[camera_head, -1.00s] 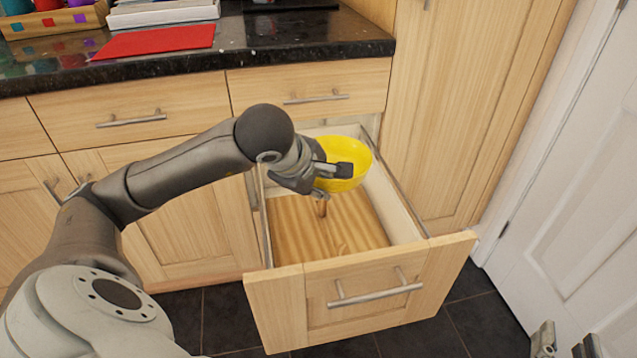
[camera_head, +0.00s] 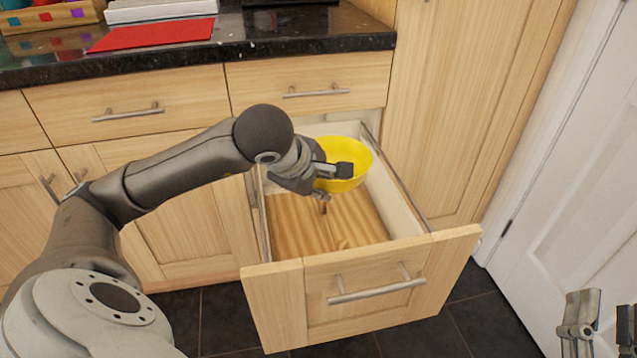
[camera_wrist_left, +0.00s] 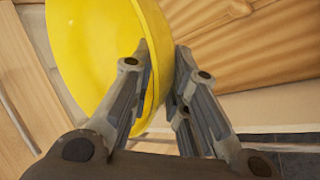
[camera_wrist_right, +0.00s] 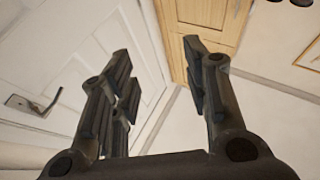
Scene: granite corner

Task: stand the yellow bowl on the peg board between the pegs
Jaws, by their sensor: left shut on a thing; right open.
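The yellow bowl (camera_head: 349,156) is held over the open drawer (camera_head: 361,296) in the head view. My left gripper (camera_head: 333,182) is shut on its rim; in the left wrist view the bowl (camera_wrist_left: 85,50) fills the upper left, with one finger on each side of its wall. The peg board is the wooden floor of the drawer (camera_head: 290,231). A wooden peg (camera_head: 322,207) stands there below the gripper, and other pegs are hidden by the bowl and gripper. My right gripper (camera_wrist_right: 163,75) is open and empty, far from the drawer near the white door.
The drawer's front panel and side walls surround the board. A black granite counter (camera_head: 300,37) with a red mat (camera_head: 155,34) lies above and behind. A tall wooden cupboard (camera_head: 470,110) stands right of the drawer, then a white door (camera_head: 585,170).

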